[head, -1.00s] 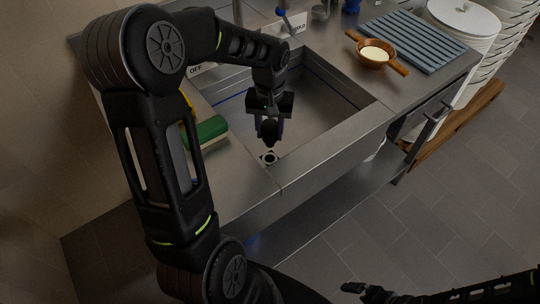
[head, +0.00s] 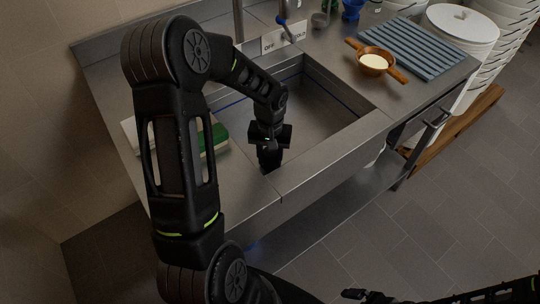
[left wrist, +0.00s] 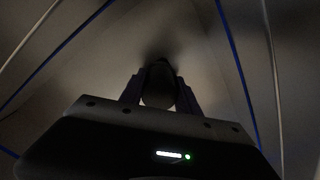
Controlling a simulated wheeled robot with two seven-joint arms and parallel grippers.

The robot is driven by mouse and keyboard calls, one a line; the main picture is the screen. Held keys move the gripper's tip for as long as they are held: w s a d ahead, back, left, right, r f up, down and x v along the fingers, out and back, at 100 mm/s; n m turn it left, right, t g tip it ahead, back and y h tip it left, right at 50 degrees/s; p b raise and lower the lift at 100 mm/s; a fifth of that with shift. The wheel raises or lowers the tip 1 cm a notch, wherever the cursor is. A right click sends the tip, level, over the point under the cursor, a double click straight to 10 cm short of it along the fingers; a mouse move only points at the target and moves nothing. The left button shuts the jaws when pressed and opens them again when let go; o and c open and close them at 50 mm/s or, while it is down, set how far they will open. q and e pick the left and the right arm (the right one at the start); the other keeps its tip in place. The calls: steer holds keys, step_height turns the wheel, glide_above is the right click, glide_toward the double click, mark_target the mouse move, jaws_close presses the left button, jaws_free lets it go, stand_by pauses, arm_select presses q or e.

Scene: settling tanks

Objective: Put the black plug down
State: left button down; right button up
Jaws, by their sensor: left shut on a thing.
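My left gripper (head: 270,163) reaches down into the steel sink basin (head: 322,118), near its front corner. In the left wrist view its fingers (left wrist: 160,92) are shut on the black plug (left wrist: 158,88), a dark rounded shape between them. The plug is hidden behind the gripper in the head view. The drain hole is also hidden, and I cannot tell whether the plug touches the basin floor. My right gripper (head: 362,295) shows at the bottom edge, away from the sink; its jaw opening is unclear.
A green and white sponge-like block (head: 218,138) lies on the left counter. A wooden bowl (head: 374,62) and a blue-grey drying rack (head: 412,45) stand on the right counter. The tap (head: 284,22) is behind the basin. White stacked buckets (head: 465,35) stand at the right.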

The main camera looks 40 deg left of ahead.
arm_select(q)
steer(key=shift+f+b, duration=0.25)
steer(key=shift+b, duration=0.05)
steer(key=c, duration=0.9)
jaws_free()
steer(key=shift+r, duration=0.1)
steer(key=shift+r+p, duration=0.2)
steer(key=shift+p, duration=0.15)
step_height(320, 180, up, 12)
steer(key=shift+b, duration=0.4)
steer(key=shift+d, duration=0.1)
